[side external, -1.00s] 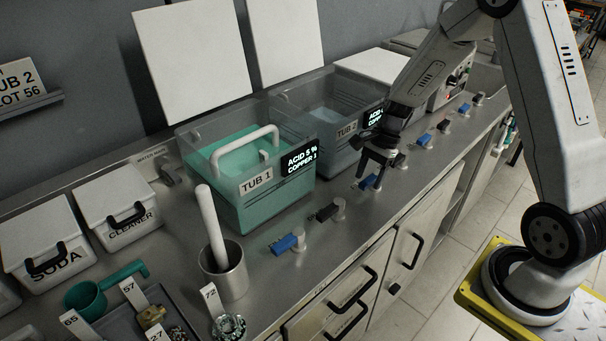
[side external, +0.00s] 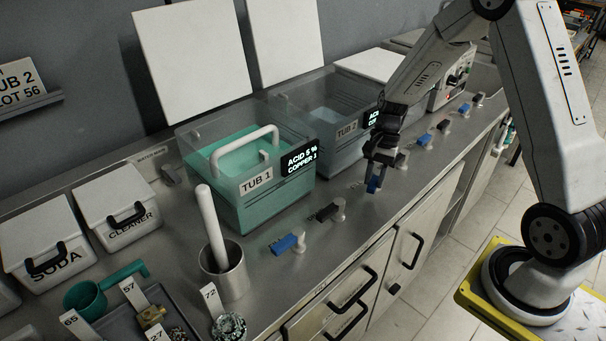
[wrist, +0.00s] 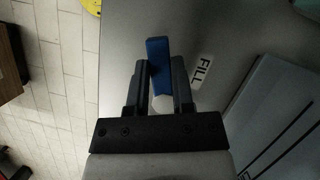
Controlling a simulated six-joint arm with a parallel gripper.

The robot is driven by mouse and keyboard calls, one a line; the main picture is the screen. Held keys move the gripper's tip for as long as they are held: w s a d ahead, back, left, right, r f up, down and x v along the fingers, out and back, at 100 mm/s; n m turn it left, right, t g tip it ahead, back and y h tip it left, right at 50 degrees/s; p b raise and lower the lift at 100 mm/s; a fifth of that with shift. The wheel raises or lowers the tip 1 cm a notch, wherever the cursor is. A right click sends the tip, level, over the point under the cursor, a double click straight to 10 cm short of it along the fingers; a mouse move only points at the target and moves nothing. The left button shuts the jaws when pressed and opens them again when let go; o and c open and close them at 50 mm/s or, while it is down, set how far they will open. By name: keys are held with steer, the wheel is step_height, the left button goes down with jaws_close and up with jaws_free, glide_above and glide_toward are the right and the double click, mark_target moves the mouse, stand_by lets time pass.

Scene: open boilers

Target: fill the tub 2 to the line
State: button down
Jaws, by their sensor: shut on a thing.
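Tub 2 (side external: 347,128) is a clear grey tub behind my gripper in the side view, lid raised, with pale liquid inside. Its level against a line cannot be read. My gripper (side external: 377,176) is at the counter's front, shut on a blue tap handle (side external: 373,185). In the wrist view the blue handle (wrist: 158,66) stands between the two fingers of my gripper (wrist: 158,85), over a pale round tap body. A FILL label (wrist: 201,68) is on the counter beside it. A tub wall with dark lines (wrist: 285,120) shows at right.
Tub 1 (side external: 257,185) holds green liquid and a white handle-like bar, left of tub 2. Another blue tap (side external: 286,243) and a black tap (side external: 326,212) stand before it. More taps (side external: 425,140) line the counter to the right. A steel beaker (side external: 224,272) stands nearer.

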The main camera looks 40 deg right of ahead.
mark_target(378, 173)
steer(key=shift+s+d+n, duration=0.1)
steer(key=shift+s+n, duration=0.05)
steer(key=shift+n, duration=0.45)
steer(key=shift+c, duration=2.4)
jaws_free()
steer(key=shift+v, duration=3.9)
